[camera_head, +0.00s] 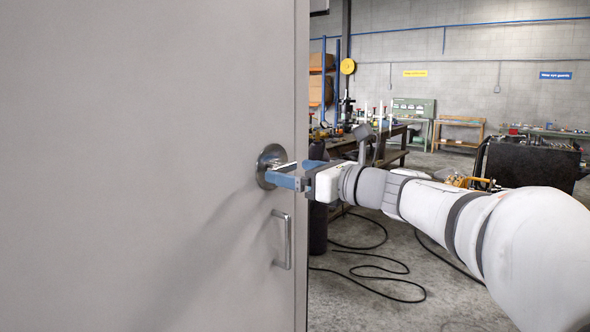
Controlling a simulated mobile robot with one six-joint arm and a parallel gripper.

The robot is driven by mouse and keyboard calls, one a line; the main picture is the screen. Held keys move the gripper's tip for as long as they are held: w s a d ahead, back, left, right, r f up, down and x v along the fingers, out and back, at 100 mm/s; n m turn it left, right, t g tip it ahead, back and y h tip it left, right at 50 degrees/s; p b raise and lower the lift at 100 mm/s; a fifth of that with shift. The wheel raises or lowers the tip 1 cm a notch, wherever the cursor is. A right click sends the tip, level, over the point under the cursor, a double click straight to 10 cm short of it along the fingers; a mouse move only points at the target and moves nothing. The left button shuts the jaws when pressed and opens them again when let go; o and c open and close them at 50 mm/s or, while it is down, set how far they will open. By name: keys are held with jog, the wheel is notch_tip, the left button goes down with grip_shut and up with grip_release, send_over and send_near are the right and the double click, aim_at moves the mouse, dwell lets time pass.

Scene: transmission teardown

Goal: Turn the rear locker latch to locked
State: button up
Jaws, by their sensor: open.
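The locker door (150,150) is a large grey panel filling the left half of the view. Its latch (267,157) is a round metal disc near the door's right edge, with a pale grip part sticking out. My gripper (272,174) is open, with its blue fingers reaching left to the latch. The fingers look to be on either side of the grip part; whether they touch it I cannot tell. The fingers hide part of the latch, and its turned position is not clear.
A vertical metal pull handle (286,240) sits on the door just below the latch. My arm comes in from the right. Behind are a workbench (395,131), a black crate (530,165) and a dark cable (385,285) on the concrete floor.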

jog(key=shift+w+a, duration=0.45)
jog(key=shift+a, duration=0.15)
jog(key=shift+c, duration=0.5)
